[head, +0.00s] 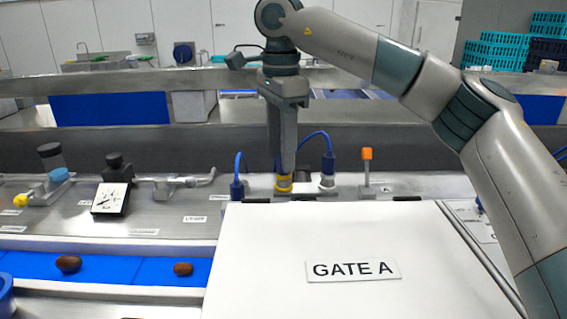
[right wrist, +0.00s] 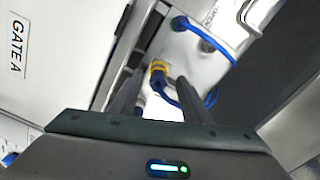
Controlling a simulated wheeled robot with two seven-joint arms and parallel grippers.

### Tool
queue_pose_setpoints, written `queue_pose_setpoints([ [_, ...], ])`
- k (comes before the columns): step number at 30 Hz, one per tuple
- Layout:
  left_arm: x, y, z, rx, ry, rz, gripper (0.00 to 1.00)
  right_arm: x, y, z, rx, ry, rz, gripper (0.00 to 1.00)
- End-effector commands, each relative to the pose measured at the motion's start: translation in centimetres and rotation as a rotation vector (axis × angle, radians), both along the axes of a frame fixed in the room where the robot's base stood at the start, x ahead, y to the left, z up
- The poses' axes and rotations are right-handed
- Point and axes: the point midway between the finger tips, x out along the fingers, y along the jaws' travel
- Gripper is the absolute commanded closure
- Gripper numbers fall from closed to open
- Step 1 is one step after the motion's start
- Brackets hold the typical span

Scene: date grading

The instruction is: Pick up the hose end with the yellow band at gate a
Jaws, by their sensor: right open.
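The hose end with the yellow band (head: 284,185) stands behind the gate A cover (head: 260,260) in the head view. In the right wrist view the yellow-banded hose end (right wrist: 158,68), with blue parts, shows just beyond and between my fingertips. My right gripper (head: 284,170) points down directly above the band, and its fingers hide the upper part of this hose end. In the right wrist view my right gripper (right wrist: 162,86) is open, its two dark fingers apart. I cannot tell whether they touch the hose end. My left gripper is not in view.
Blue hose ends stand close on either side, one left (head: 237,188) and one right (head: 327,168). An orange-topped post (head: 367,160) is farther right. A dial gauge (head: 110,198) stands left. Brown dates (head: 68,263) lie on the blue belt (head: 125,269).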

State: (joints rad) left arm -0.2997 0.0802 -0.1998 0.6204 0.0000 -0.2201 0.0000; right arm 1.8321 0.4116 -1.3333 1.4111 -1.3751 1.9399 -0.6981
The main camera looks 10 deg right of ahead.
Motion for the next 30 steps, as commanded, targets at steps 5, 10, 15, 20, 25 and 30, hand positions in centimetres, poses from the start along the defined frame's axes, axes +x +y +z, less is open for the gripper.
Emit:
queue_pose_setpoints([
  [5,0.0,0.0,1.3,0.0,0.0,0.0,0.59,-0.2,-0.1,-1.9,-0.001,0.002,0.0,0.57],
  [10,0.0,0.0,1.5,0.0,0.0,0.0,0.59,-0.2,-0.1,-2.8,0.001,0.0,0.0,0.57],
  [15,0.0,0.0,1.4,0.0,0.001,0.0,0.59,-0.2,-0.1,-2.9,0.001,0.0,0.0,0.57],
  [20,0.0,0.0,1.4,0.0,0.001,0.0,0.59,-0.2,-0.1,-2.9,0.001,0.0,0.0,0.57],
  [25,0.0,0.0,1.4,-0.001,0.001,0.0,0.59,-0.2,-0.1,-2.8,0.001,0.0,0.0,0.73],
  [30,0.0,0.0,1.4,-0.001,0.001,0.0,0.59,-0.2,-0.1,-2.8,0.0,0.0,0.0,1.0],
])
